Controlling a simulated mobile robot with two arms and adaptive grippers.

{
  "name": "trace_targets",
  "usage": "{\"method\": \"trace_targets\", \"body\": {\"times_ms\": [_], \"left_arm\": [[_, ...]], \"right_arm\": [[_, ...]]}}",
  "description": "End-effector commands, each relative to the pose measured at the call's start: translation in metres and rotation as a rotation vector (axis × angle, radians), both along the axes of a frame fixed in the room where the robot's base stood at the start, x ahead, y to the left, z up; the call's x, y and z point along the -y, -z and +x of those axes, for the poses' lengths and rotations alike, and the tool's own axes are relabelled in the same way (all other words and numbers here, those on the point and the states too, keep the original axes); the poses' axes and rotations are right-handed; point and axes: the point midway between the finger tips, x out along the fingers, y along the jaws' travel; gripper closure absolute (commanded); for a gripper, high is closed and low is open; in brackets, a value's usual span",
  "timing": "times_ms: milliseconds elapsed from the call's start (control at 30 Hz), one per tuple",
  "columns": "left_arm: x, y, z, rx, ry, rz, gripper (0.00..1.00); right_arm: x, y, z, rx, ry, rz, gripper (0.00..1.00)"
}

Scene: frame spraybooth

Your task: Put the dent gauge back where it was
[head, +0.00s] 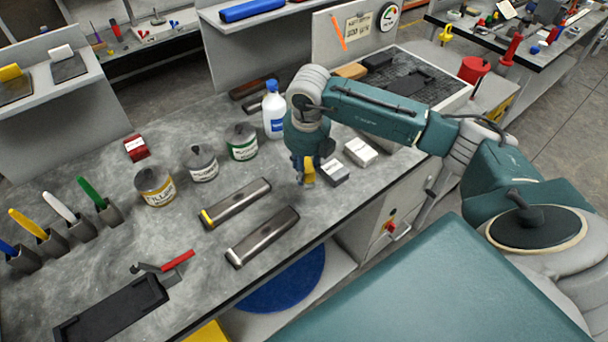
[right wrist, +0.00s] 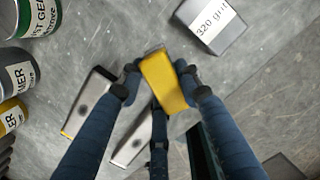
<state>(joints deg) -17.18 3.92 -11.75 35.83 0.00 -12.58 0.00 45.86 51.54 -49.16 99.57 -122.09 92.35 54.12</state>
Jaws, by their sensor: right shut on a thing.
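My right gripper (head: 303,168) is shut on a small yellow block with a grey edge, which I take to be the dent gauge (head: 309,175). In the right wrist view the gauge (right wrist: 165,84) sits between the two fingertips (right wrist: 160,76). It appears held above the grey bench top (head: 115,222), right of two long metal bars. The rear bar (head: 236,203) has a yellow end; the front bar (head: 262,237) is plain. Both bars also show beyond the fingers in the right wrist view. My left gripper is not in view.
White-labelled grey blocks (head: 334,174) lie just right of the gripper; a white bottle (head: 273,115) and several cans (head: 241,145) stand behind. The bench's front edge is close to the gripper.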

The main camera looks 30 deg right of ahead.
Motion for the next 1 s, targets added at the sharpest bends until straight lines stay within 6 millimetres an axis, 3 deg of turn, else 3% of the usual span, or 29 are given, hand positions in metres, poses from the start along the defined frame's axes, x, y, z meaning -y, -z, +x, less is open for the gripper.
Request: {"method": "trace_targets", "body": {"times_ms": [300,700,733,800,1000], "left_arm": [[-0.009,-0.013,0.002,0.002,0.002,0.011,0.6],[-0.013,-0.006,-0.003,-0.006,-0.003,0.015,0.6],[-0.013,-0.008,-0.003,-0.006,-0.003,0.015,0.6],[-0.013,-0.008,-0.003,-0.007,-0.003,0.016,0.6],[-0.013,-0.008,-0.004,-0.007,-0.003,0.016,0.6]], "right_arm": [[0.0,0.04,0.0,-0.001,0.0,-0.001,1.0],[0.0,0.047,0.0,0.001,0.0,0.0,1.0],[0.0,0.046,0.0,0.0,0.0,-0.001,0.62],[0.0,0.046,0.0,0.0,0.0,-0.001,0.48],[0.0,0.046,0.0,0.0,0.0,-0.001,0.47]]}}
